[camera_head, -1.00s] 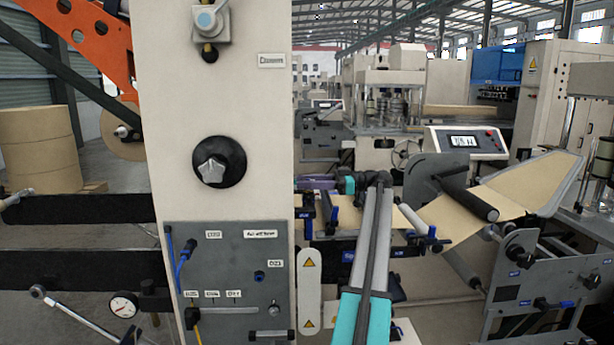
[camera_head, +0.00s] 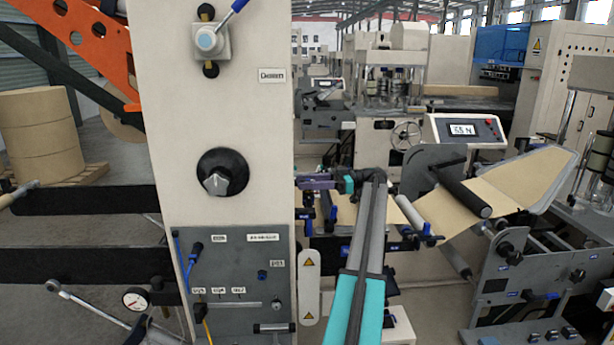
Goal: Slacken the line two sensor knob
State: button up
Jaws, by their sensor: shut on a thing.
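My gripper (camera_head: 303,182), with a purple body, is at the right edge of the pale machine column, level with the black dial on its front. My arm comes up from the bottom and bends left to it. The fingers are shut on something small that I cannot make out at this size. Which knob is the line two sensor knob cannot be read. Small blue-tipped fittings (camera_head: 333,213) stand just below my gripper.
The column (camera_head: 260,130) stands close on the left, with a grey labelled panel (camera_head: 235,290) low on it. A display box (camera_head: 463,129) shows a reading that looks like 65 N. The kraft web (camera_head: 453,208) and its rollers fill the right. Paper rolls (camera_head: 40,135) stand far left.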

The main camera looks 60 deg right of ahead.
aim_at(307, 181)
jog(key=shift+a+f+p, duration=0.15)
jog(key=shift+f+p, duration=0.2)
jog(key=shift+p, duration=0.25)
jog(key=o, duration=1.1)
jog(key=shift+c, duration=0.2)
jog(key=shift+r, duration=0.15)
jog(key=shift+r, duration=0.1)
jog(key=shift+r+p, duration=1.1)
jog(key=shift+r, duration=0.75)
jog(key=shift+s+a+f+b, duration=0.25)
jog(key=shift+b, duration=0.15)
jog(key=shift+s+a+r+b, duration=0.1)
jog(key=shift+s+a+b, duration=0.55)
jog(key=shift+a, duration=0.35)
jog(key=shift+s+a+r+b, duration=0.1)
jog(key=shift+s+a+b, duration=0.3)
jog(key=shift+s+a, duration=0.45)
jog(key=shift+a+b, duration=0.15)
jog(key=shift+b, duration=0.5)
